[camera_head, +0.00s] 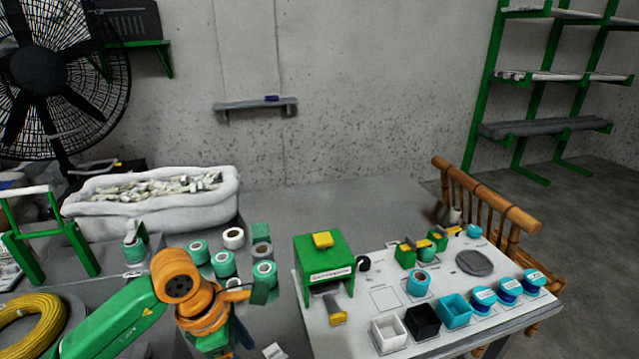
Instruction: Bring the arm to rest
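My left arm (125,318), green with orange joints, comes in from the lower left and bends at an orange joint. Its end (236,294) reaches right, low in front of several teal and white spools (224,263) on the grey table. The fingers are too small and partly hidden, so I cannot tell whether they are open or shut, or whether they touch the green piece beside them. My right arm and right gripper are not in view. Three blue-and-white spools (508,290) stand in a row on the white board at the right.
A green box machine (323,267) stands on the white board (385,300). White, black and teal bins (454,313) line its front edge. A white padded tub (150,217) and a yellow coil (30,318) are at left, a bamboo chair (487,207) at right. The table's back middle is clear.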

